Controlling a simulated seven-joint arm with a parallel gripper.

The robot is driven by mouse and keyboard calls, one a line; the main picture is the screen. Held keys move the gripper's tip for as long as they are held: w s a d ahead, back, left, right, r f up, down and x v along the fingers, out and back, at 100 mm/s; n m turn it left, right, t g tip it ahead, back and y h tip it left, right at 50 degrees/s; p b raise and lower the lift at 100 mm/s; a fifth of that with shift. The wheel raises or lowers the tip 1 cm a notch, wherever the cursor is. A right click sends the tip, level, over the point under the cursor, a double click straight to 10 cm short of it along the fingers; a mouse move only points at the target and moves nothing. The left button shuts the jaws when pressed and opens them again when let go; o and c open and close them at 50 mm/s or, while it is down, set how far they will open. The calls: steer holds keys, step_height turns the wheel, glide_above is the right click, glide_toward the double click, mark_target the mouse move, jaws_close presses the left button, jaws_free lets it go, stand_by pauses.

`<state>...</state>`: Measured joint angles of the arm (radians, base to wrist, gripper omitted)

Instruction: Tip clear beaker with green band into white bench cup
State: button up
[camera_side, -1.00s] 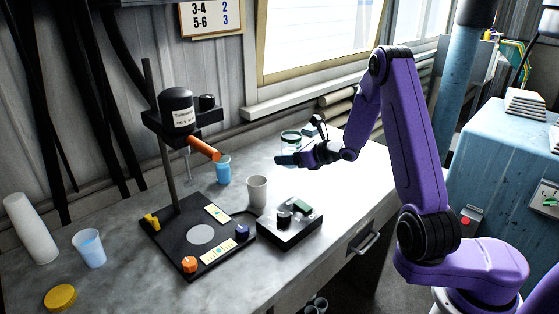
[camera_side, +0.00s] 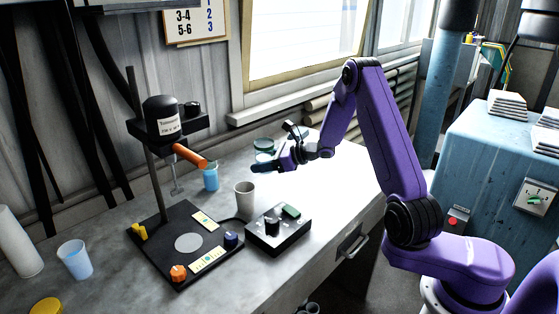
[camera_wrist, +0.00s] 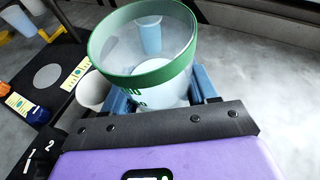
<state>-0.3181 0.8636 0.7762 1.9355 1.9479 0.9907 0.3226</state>
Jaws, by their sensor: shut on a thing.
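The clear beaker with the green band (camera_side: 264,146) is in my gripper (camera_side: 270,165), held above the bench and roughly upright. In the wrist view the beaker (camera_wrist: 150,72) fills the upper middle, its green rim facing the camera, with my blue fingers (camera_wrist: 205,85) at its sides. A pale round patch shows inside it; I cannot tell whether that is contents or the base. The white bench cup (camera_side: 245,195) stands upright on the bench, below and slightly left of the beaker. In the wrist view the cup (camera_wrist: 92,90) is partly hidden behind the beaker.
A blue-filled cup (camera_side: 211,179) stands behind the white cup, near the disperser's orange part (camera_side: 190,155). The black stand base (camera_side: 170,250) is at left, and a black control box (camera_side: 278,232) is in front of the white cup. Bare bench lies to the right.

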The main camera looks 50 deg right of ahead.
steer(key=w+f+n, duration=0.1)
steer(key=w+a+f+n+y, duration=0.1)
steer(key=w, duration=0.1)
steer(key=w+a+f+n+g+y, duration=0.1)
steer(key=w, duration=0.1)
steer(key=shift+w+f, duration=0.15)
steer(key=shift+f, duration=0.25)
step_height(320, 180, up, 8)
steer(key=s+a+n+t+h, duration=0.2)
steer(key=n+t, duration=0.4)
steer(key=n, duration=0.8)
steer(key=shift+a+f+n+t, duration=0.2)
steer(key=shift+f+n+t, duration=0.05)
steer(key=shift+n+t, duration=0.15)
stand_by(0.4)
steer(key=shift+r, duration=0.1)
stand_by(1.7)
steer(key=shift+w+d+r, duration=0.25)
steer(key=shift+w+d, duration=0.55)
steer(key=shift+d, duration=0.15)
steer(key=shift+w+d+r, duration=0.2)
steer(key=shift+w+d, duration=0.55)
steer(key=shift+d, duration=0.2)
